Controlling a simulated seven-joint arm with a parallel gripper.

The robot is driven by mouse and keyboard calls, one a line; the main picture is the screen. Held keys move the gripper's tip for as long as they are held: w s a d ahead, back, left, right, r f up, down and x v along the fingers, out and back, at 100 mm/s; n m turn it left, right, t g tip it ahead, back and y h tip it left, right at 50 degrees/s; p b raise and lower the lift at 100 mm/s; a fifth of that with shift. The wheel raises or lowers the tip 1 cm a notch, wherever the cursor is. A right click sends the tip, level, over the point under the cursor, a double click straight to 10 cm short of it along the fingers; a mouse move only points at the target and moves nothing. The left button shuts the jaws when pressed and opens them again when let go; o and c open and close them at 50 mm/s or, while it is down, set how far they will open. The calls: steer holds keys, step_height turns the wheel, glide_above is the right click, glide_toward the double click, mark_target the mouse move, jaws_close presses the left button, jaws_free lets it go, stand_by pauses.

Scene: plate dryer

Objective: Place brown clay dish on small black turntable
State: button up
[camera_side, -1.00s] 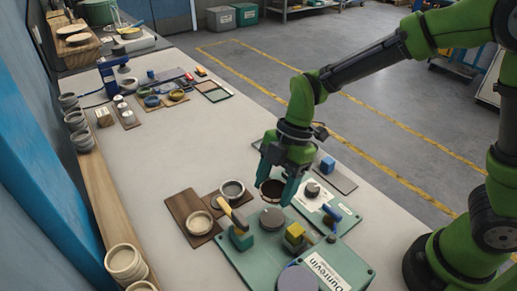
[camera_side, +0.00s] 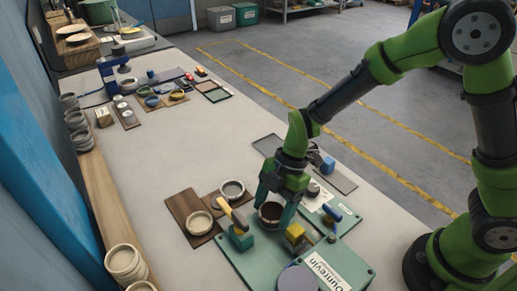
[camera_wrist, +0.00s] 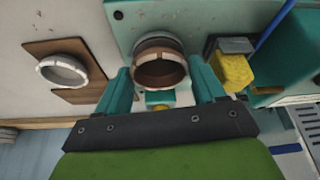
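The brown clay dish (camera_side: 270,212) is a small round bowl with a dark inside. It sits between the fingers of my gripper (camera_side: 276,212), which are closed around its sides. In the wrist view the dish (camera_wrist: 160,70) shows upright between the two fingertips (camera_wrist: 161,76). The dish is over the spot on the green board where a small dark round turntable showed before. That turntable is now hidden behind the dish and fingers in the side view. I cannot tell whether the dish touches it.
A green block with a yellow-handled tool (camera_side: 240,236) stands close left, and a yellow sponge (camera_side: 295,233) close right. A larger grey disc (camera_side: 297,279) lies in front. Grey-rimmed bowls (camera_side: 232,189) sit on brown boards at left. The table's middle is clear.

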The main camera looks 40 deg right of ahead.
steer(key=shift+o, duration=1.4)
steer(key=shift+r, duration=0.15)
steer(key=s+v, duration=0.1)
steer(key=v, duration=1.1)
steer(key=s+d+r+m+t+h, duration=0.1)
steer(key=s+d+r+m+t, duration=0.3)
steer(key=m, duration=0.8)
steer(key=s+d+r+m+t+h, duration=0.1)
steer(key=s+d+r+m+t, duration=0.3)
steer(key=d+m, duration=0.3)
steer(key=s+r+m, duration=0.1)
steer(key=m, duration=0.4)
steer(key=shift+s+d+r+h, duration=0.15)
steer(key=shift+d+r+h, duration=0.15)
steer(key=shift+d, duration=0.1)
